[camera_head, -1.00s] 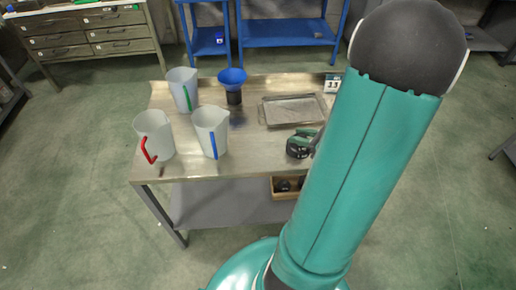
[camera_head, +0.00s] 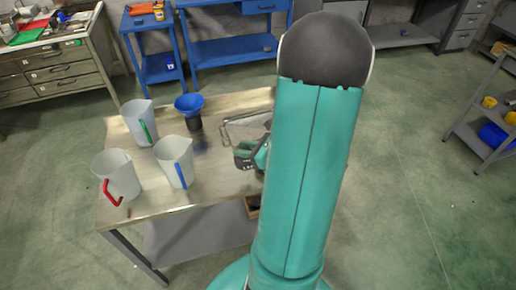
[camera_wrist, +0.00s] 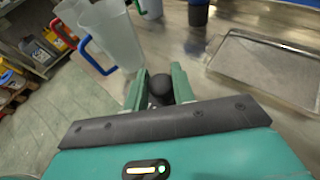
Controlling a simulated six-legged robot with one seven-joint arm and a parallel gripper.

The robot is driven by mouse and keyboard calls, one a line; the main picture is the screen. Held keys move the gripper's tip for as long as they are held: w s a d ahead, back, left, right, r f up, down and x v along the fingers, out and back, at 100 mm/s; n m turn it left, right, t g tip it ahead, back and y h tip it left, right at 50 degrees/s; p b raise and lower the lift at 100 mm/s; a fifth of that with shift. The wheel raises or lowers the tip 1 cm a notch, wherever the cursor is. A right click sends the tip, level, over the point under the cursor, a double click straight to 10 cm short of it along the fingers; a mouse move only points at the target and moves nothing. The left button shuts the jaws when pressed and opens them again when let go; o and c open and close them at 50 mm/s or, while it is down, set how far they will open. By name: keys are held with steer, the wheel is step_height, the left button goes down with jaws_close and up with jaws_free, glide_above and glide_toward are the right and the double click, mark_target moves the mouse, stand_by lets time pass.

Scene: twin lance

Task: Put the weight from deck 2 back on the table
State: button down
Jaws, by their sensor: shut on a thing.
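My gripper (camera_wrist: 159,78) is shut on a dark, rounded weight (camera_wrist: 160,92), which shows between its two green fingers in the wrist view. Below the fingers, the gripper's own body hides the lower part of the weight. In the head view my gripper (camera_head: 252,156) is over the right part of the metal-topped table (camera_head: 215,185), in front of the tray and partly hidden by my arm. I cannot tell whether the weight touches the table. Deck 2 cannot be made out.
A blue funnel on a dark cup (camera_head: 190,105) and jugs with green (camera_head: 138,122), blue (camera_head: 174,160) and red (camera_head: 117,175) handles stand to the left. A wooden box (camera_head: 251,208) sits on the lower shelf. The front middle tabletop is clear.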

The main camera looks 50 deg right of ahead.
steer(key=w+f, duration=0.1)
steer(key=f, duration=0.1)
steer(key=w+a+f, duration=0.1)
steer(key=w+f, duration=0.3)
steer(key=shift+a+f, duration=0.1)
steer(key=shift+a, duration=0.2)
steer(key=shift+d+f, duration=0.1)
steer(key=shift+f, duration=1.25)
steer(key=shift+f, duration=0.15)
steer(key=c, duration=1.2)
jaws_free()
steer(key=shift+s, duration=0.1)
steer(key=shift+o, duration=0.2)
